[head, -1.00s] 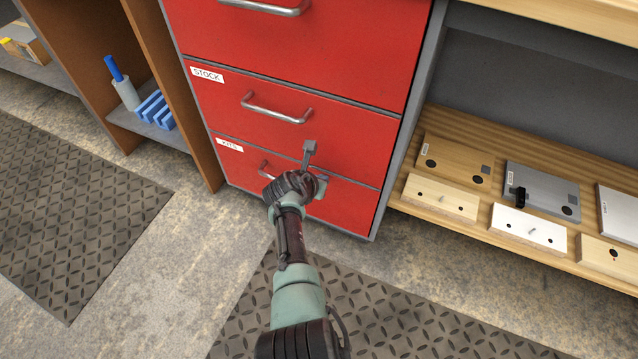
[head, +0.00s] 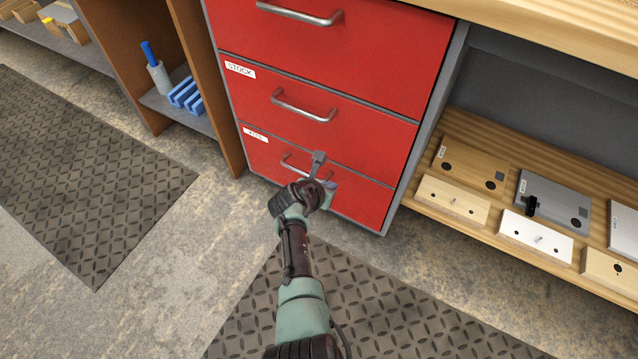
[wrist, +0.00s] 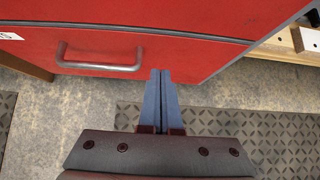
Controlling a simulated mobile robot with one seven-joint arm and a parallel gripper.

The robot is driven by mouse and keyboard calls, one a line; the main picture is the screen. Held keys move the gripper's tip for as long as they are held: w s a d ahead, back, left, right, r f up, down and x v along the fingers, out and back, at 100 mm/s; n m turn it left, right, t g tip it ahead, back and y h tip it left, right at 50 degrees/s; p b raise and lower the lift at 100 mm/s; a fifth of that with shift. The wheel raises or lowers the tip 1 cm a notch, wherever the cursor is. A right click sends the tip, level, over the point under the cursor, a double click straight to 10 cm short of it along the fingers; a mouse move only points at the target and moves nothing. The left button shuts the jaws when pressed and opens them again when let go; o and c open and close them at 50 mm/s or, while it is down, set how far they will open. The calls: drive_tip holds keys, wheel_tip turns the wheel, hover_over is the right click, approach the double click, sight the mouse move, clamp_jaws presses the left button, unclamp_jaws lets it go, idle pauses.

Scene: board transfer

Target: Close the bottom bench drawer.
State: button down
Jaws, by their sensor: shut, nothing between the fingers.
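The bottom drawer (head: 350,199) has a red front, a white label that seems to read KITS, and a metal bar handle (head: 296,168). Its front looks flush or nearly flush with the drawers above, with only a narrow grey line between them. In the wrist view the red front (wrist: 200,58) fills the upper part, with its handle (wrist: 100,68) left of my fingers. My gripper (wrist: 161,72) is shut and empty, its tips at or very near the front, right of the handle. I cannot tell whether they touch. In the head view my wrist hides part of the front.
The drawer labelled STOCK (head: 350,128) is above and looks closed. A wooden shelf (head: 470,132) with several boards (head: 455,165) is to the right. A brown cabinet (head: 193,60) with blue items is to the left. Floor mats (head: 75,170) lie on the concrete floor.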

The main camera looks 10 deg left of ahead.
drive_tip(key=p+v, duration=0.5)
drive_tip(key=v, duration=0.2)
drive_tip(key=shift+s+a, duration=0.15)
drive_tip(key=shift+s, duration=0.15)
drive_tip(key=shift+r, duration=0.1)
